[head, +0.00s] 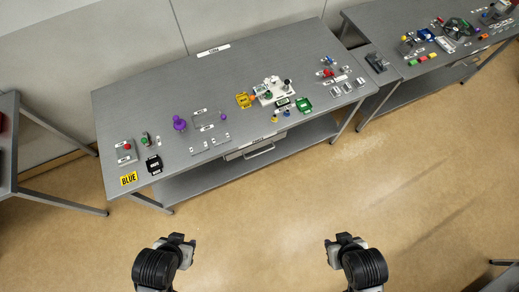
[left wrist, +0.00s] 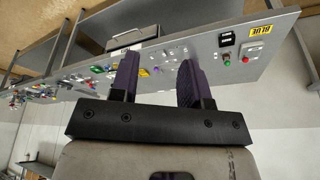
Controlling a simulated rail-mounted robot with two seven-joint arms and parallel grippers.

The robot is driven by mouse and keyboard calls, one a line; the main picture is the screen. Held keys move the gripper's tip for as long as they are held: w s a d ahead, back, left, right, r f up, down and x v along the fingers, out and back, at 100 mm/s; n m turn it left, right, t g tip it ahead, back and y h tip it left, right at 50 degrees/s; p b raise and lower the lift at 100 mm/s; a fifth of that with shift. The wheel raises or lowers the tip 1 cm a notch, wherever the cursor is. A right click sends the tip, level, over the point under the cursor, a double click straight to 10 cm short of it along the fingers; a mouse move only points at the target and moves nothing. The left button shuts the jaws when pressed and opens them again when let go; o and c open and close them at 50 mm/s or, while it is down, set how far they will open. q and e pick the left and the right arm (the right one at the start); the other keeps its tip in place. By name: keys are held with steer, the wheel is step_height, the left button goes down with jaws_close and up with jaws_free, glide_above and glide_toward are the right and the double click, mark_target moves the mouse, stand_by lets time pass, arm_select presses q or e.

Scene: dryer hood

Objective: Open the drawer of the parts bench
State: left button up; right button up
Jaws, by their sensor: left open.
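The parts bench is a long grey metal table (head: 150,95) across the middle of the head view. The drawer also shows in the left wrist view (left wrist: 133,37), where the bench appears turned over. My left gripper (head: 183,240) is at the bottom left of the head view, well short of the bench. In the left wrist view its fingers (left wrist: 157,82) are apart and empty. My right gripper (head: 338,240) is at the bottom right, away from the bench; its fingers are unclear.
On the benchtop are a yellow BLUE sign (head: 129,179), purple parts (head: 179,123), a white fixture (head: 272,90) and several small parts. A lower shelf (head: 190,184) runs beneath. Another bench (head: 400,30) stands at the right. The floor (head: 260,220) before the bench is clear.

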arm_select(q)
steer(key=shift+w+a+r, duration=0.15)
steer(key=shift+w+a, duration=0.2)
steer(key=shift+w, duration=0.25)
arm_select(e)
steer(key=shift+w+a+r, duration=0.15)
steer(key=shift+w+a, duration=0.15)
steer(key=shift+w, duration=0.25)
